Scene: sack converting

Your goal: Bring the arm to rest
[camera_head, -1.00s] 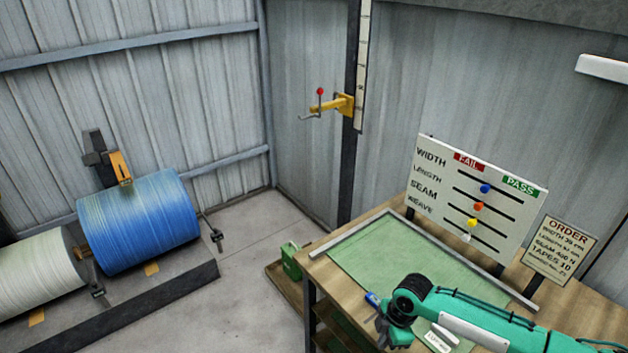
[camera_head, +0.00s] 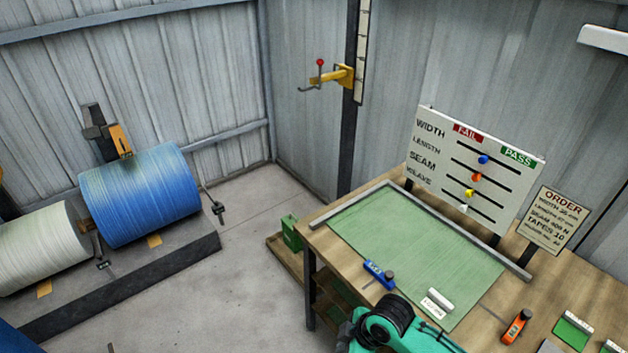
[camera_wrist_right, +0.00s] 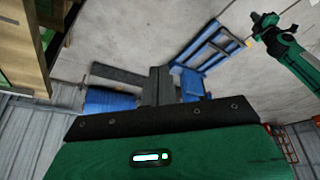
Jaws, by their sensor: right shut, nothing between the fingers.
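My right arm shows at the bottom of the camera_head view, with its black joint (camera_head: 388,318) in front of the table's near edge. Its fingers are not clearly visible there. In the right wrist view my right gripper (camera_wrist_right: 160,85) has its dark fingers together, with nothing between them. It hangs clear of the table, with grey floor behind it. A green arm with a dark end (camera_wrist_right: 265,24), apparently my left, shows at the wrist view's upper right; its fingers are too small to read.
The wooden table (camera_head: 408,194) carries a green mat (camera_head: 420,250), a blue tool (camera_head: 379,273), a white block (camera_head: 438,300) and an orange tool (camera_head: 516,326). A fail/pass board (camera_head: 472,178) and order sign (camera_head: 556,221) stand behind. Blue (camera_head: 140,195) and white (camera_head: 42,245) rolls lie left.

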